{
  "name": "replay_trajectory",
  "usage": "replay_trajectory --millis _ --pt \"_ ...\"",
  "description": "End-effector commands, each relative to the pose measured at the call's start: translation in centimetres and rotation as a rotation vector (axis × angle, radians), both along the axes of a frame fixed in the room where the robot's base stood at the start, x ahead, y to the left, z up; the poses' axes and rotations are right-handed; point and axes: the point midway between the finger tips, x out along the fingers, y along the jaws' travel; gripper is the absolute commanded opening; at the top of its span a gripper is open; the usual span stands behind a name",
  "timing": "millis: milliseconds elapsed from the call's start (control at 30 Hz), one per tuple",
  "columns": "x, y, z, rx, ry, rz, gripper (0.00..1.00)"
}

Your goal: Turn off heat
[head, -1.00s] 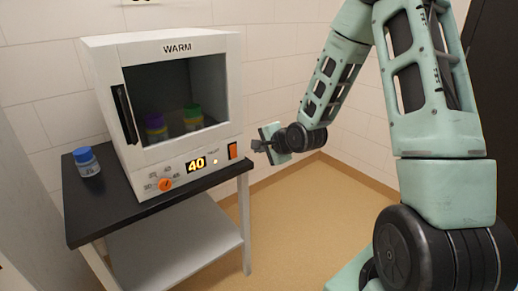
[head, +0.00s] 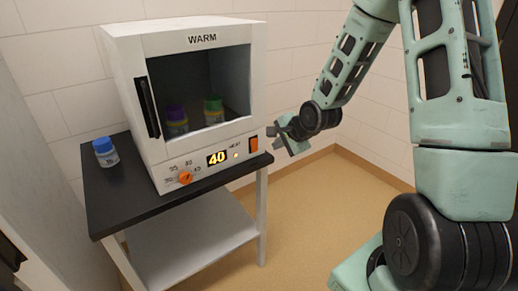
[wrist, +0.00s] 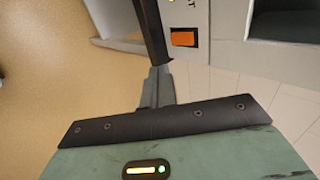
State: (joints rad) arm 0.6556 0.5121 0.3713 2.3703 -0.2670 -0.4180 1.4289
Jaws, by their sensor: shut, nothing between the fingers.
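The white warming cabinet (head: 205,160), marked WARM, has an orange rocker switch (head: 253,144) at the right end of its front panel. The switch also shows in the wrist view (wrist: 184,38). A lit display (head: 217,157) reads 40, with a small glowing lamp (head: 236,155) beside it under a small label, apparently HEAT. An orange dial (head: 185,177) sits to the left. My gripper (head: 271,132) is shut and empty, just right of the switch in the head view. In the wrist view its fingertips (wrist: 158,72) lie below and left of the switch, seemingly apart from it.
The cabinet stands on a black-topped table (head: 112,195) with a white lower shelf. A blue-capped bottle (head: 106,154) stands left of the cabinet. Purple-capped (head: 176,122) and green-capped (head: 213,110) bottles show inside it. The floor (head: 310,210) to the right is clear.

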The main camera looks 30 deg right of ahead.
Motion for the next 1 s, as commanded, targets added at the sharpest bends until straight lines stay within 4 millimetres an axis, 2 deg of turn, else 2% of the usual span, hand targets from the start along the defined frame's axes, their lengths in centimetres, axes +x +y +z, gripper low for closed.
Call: replay_trajectory --millis 433,600,700,1000 --pt "6.0 0.4 -6.6 -0.001 0.002 0.004 0.00" --pt "8.5 0.3 -6.7 -0.002 -0.002 0.002 0.00" --pt "9.4 0.4 -6.9 -0.001 -0.001 0.002 0.00" --pt "10.0 0.4 -7.0 -0.001 -0.001 0.001 0.00"
